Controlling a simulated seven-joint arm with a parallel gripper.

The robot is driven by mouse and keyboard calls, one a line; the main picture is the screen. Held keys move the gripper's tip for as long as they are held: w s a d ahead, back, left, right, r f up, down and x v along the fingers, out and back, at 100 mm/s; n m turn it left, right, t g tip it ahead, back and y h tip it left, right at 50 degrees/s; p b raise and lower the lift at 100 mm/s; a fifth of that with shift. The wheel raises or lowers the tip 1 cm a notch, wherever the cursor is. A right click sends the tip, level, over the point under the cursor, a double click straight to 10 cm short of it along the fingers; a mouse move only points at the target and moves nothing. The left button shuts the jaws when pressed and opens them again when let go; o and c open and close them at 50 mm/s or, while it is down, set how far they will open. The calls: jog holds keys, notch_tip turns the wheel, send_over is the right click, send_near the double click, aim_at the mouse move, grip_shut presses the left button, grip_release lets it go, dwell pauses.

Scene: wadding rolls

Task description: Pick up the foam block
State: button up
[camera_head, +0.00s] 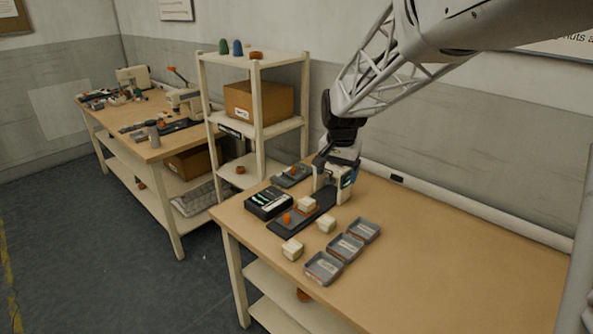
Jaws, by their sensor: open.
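Several small cream blocks that look like foam are on the wooden table. One block (307,204) sits on a dark mat (318,211), just left of and in front of my gripper. A second block (326,224) is on the table at the mat's right edge. A third block (292,249) is nearer the front edge. I cannot tell which one the task names. My gripper (331,191) points down over the far end of the mat. Its jaws are apart, with no block visible between them. Its height above the mat is hard to judge.
Three grey trays (346,246) stand in a row right of the blocks. A black box (268,203) is left of the mat. An orange piece (287,218) lies on the mat. Another grey tray (291,176) is behind. The table's right side is clear.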

jog(key=w+a+f+m, duration=0.25)
jog(key=w+f, duration=0.55)
jog(key=w, duration=0.4)
jog(key=m+g, duration=0.1)
send_over(307, 200)
jog(key=f, duration=0.9)
jog(key=shift+w+f, duration=0.2)
jog(key=shift+f, duration=0.1)
jog(key=shift+f, duration=0.1)
jog(key=shift+f, duration=1.2)
jog(key=shift+f, duration=0.1)
jog(key=shift+s+a+f, duration=0.1)
jog(key=shift+s+f, duration=0.05)
jog(key=shift+f, duration=2.35)
jog(key=shift+c, duration=0.3)
